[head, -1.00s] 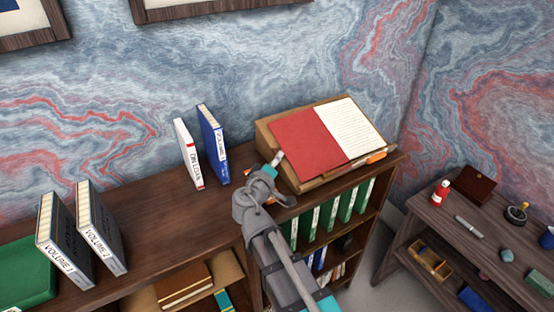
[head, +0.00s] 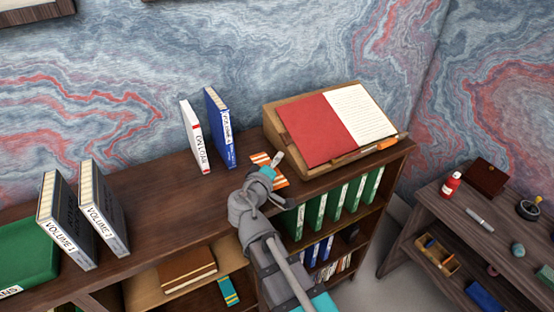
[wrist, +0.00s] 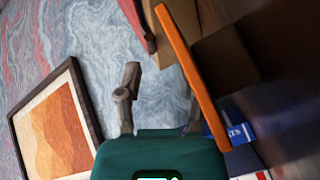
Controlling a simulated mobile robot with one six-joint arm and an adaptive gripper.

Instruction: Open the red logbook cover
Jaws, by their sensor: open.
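The red logbook (head: 312,128) lies open on a slanted wooden stand. Its red cover is spread flat to the left and a cream lined page (head: 360,115) shows on the right. My gripper (head: 277,160) is just left of the stand's lower left side, apart from the red cover, open and with nothing seen between its fingers. In the wrist view my two dark fingers (wrist: 160,92) stand apart, and a bit of red (wrist: 132,12) shows at the top. A long orange bar (wrist: 192,78) crosses beside the right finger; I cannot tell what it is.
An orange-and-white striped item (head: 262,158) lies on the shelf top by my gripper. A white book (head: 195,137) and a blue book (head: 219,129) stand upright to the left. Two grey volumes (head: 82,220) stand farther left. The shelf top between is clear.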

